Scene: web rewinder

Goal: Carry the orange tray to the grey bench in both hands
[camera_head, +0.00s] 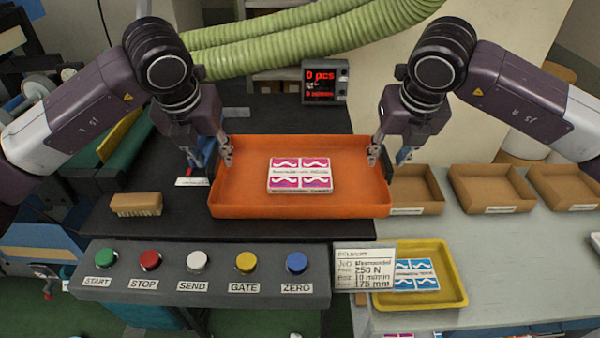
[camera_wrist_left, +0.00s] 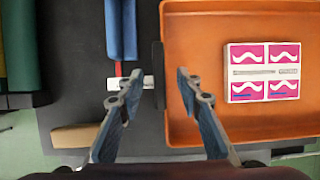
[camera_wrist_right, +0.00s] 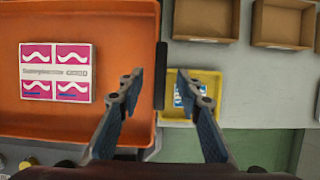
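The orange tray (camera_head: 240,205) lies on the dark table, its right side near the table's right edge, with a pink-and-white box (camera_head: 300,175) inside. My left gripper (camera_head: 212,157) is at the tray's left side, fingers parted; in the left wrist view (camera_wrist_left: 155,85) one finger is over the tray and one outside the rim. My right gripper (camera_head: 388,156) is at the right side; in the right wrist view (camera_wrist_right: 155,85) its open fingers straddle the right rim. Neither visibly clamps the rim. The grey bench (camera_head: 510,260) is to the right.
Several cardboard trays (camera_head: 490,188) line the bench's back, and a yellow tray (camera_head: 462,295) with a blue-and-white box stands at its front left. A button panel (camera_head: 200,275) is in front, a brush (camera_head: 137,204) at left. The bench's middle is bare.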

